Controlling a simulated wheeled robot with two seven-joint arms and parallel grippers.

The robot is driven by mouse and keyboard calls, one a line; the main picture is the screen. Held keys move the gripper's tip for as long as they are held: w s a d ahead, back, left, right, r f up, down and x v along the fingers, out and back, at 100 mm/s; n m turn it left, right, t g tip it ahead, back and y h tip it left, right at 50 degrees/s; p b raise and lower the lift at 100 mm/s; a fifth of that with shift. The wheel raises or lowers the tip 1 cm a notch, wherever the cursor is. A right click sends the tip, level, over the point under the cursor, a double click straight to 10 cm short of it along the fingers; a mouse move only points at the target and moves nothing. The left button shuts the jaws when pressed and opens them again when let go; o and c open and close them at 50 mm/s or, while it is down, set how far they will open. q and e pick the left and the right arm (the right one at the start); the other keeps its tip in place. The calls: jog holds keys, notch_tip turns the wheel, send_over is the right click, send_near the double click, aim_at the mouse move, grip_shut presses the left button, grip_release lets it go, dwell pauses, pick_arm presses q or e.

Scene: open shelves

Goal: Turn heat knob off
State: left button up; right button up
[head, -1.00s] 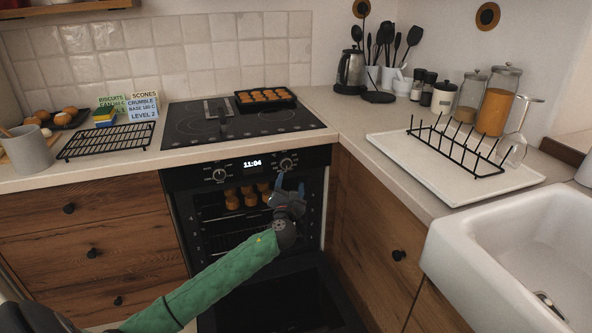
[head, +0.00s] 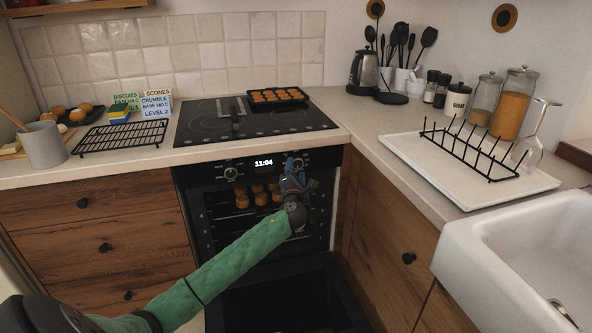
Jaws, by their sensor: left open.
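The black oven (head: 188,179) is built in under the counter. Its control panel has a lit clock reading 11:04 (head: 263,162), a left knob (head: 231,173) and a right knob (head: 298,161). Which of them is the heat knob I cannot read. My left gripper (head: 292,164) is open at the right knob, its fingers pointing up at the panel and partly covering the knob. I cannot tell whether they touch it. My right gripper is out of view.
The oven door (head: 270,300) hangs open below my left arm. Muffins (head: 258,195) are inside the oven. A tray of baked goods (head: 277,96) sits on the black hob (head: 190,130). A drying rack (head: 470,150) and white sink (head: 480,235) are at the right.

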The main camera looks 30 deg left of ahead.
pick_arm(q)
jog(key=shift+w+a+r, duration=0.15)
jog(key=shift+w+a, duration=0.15)
jog(key=shift+w, duration=0.2)
jog(key=c, duration=1)
